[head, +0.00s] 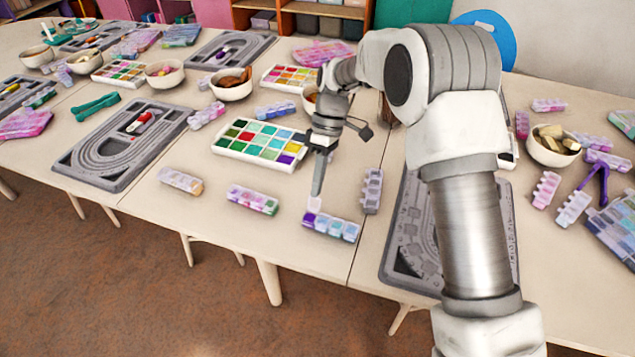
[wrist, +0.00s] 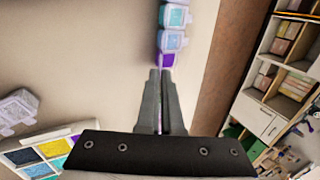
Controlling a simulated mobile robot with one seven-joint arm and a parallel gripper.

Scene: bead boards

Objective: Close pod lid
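A pod box (head: 331,228), a short row of small lidded compartments in purple and pale blue, lies near the table's front edge in the head view. A pale lid (head: 313,204) seems to stand raised at its left, purple end. My gripper (head: 317,192) points down just above that end. In the wrist view the box (wrist: 172,40) lies beyond my fingertips (wrist: 161,74), with the purple compartment nearest. The fingers are together with nothing seen between them. Whether they touch the lid cannot be told.
A grey pod box (head: 372,190) stands close on the right, and another box (head: 253,200) lies to the left. A bead palette (head: 262,143) is behind. A grey bead board (head: 405,255) lies right, partly behind my arm. The table edge is close in front.

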